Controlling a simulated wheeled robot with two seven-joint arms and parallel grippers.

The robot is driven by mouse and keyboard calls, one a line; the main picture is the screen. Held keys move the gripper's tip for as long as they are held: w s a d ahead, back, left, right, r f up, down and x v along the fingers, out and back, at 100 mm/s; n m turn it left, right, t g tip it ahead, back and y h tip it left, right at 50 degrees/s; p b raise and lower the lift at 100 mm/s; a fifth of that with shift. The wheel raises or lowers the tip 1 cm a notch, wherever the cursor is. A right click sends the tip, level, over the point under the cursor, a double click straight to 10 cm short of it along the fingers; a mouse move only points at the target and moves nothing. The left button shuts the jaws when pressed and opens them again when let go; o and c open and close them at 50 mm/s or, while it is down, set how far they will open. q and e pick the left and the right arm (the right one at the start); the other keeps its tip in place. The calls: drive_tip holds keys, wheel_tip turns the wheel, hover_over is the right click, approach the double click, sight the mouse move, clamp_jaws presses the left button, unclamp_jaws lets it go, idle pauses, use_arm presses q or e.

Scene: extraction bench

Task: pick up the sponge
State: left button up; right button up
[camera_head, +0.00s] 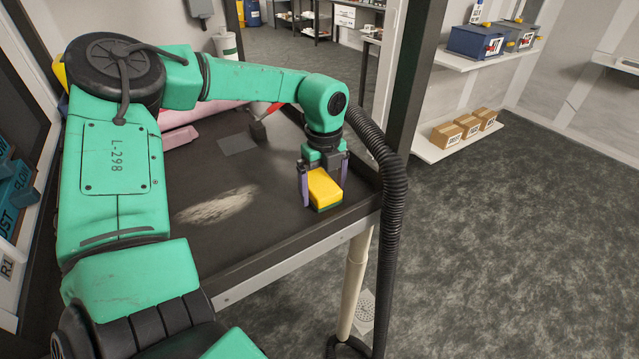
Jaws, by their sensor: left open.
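The sponge (324,188) is a yellow block with a dark green underside. It lies near the right front corner of the dark bench top (250,225). My left gripper (324,187) points down over it, with one purple finger on each side of the sponge. The fingers are open, and I cannot tell whether they touch the sponge. My right gripper is not in view.
A pale dusty patch (216,205) marks the bench top left of the sponge. A red-handled tool (261,127) lies farther back. A black corrugated hose (393,225) hangs at the bench's right edge, beside a dark upright post (415,75).

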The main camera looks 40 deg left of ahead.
use_arm(q)
drive_tip(key=shift+w+f, duration=0.1)
drive_tip(key=shift+c, duration=1.2)
drive_tip(key=c, duration=0.9)
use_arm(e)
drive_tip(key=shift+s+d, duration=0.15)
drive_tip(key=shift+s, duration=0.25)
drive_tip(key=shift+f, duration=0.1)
use_arm(q)
drive_tip(key=shift+r, duration=0.35)
wheel_tip(320, 180, up, 9)
drive_tip(key=shift+w+a+r+b, duration=0.1)
drive_tip(key=shift+b, duration=1.15)
wheel_tip(320, 180, up, 10)
hover_over(324, 186)
drive_tip(key=shift+r, duration=0.15)
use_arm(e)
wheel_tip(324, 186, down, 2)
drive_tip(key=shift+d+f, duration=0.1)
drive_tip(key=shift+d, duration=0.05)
